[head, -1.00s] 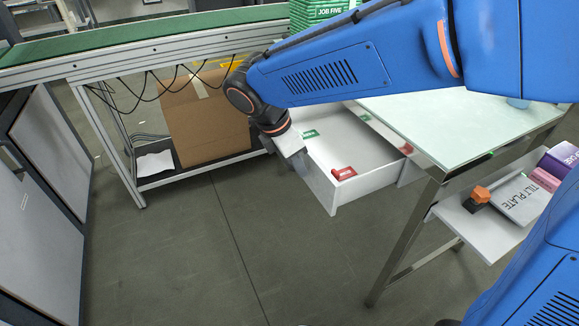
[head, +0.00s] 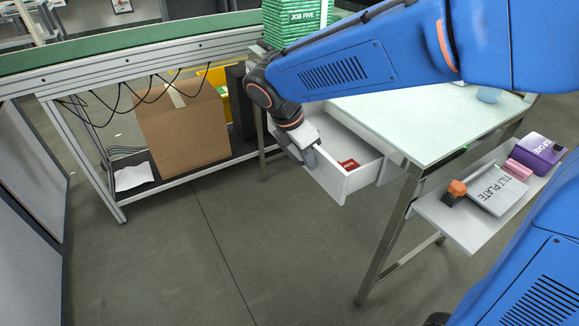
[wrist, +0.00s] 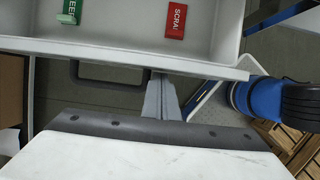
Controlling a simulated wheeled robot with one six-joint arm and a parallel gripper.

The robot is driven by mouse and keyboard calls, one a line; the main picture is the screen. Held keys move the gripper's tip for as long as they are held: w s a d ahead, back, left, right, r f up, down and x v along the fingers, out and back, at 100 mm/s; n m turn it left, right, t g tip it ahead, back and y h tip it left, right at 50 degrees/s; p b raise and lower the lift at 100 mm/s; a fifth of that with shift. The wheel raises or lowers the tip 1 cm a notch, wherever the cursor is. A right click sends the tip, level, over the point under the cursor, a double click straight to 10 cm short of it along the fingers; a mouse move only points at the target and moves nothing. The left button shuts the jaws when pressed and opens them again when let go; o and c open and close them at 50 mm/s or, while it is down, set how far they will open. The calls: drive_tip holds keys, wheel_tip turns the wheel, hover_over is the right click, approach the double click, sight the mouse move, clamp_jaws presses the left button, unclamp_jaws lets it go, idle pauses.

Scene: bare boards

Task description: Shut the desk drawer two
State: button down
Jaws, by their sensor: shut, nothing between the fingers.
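The white desk drawer (head: 362,181) stands partly open under the pale desk top (head: 420,112). It is the only drawer I can see, and no number shows on it. In the wrist view its front edge (wrist: 130,58) crosses the picture, with a dark handle (wrist: 105,84) on the outside. My gripper (head: 314,160) is shut and empty at the outer face of the drawer front. In the wrist view the fingers (wrist: 158,80) point at that front, right of the handle. Their tips look to touch it or nearly so; I cannot tell which.
A red SCRAP block (head: 349,164) and a green block (wrist: 69,12) lie in the drawer. A side shelf (head: 455,228) at right carries a tilt plate (head: 498,191). A cardboard box (head: 183,130) stands under the conveyor (head: 130,55). The floor in front is clear.

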drive_tip(key=w+d, duration=0.2)
drive_tip(key=d, duration=0.1)
drive_tip(key=w+d, duration=0.3)
drive_tip(key=d, duration=0.1)
drive_tip(key=w+d, duration=0.2)
drive_tip(key=d, duration=0.2)
drive_tip(key=shift+w, duration=0.2)
drive_tip(key=shift+r, duration=0.1)
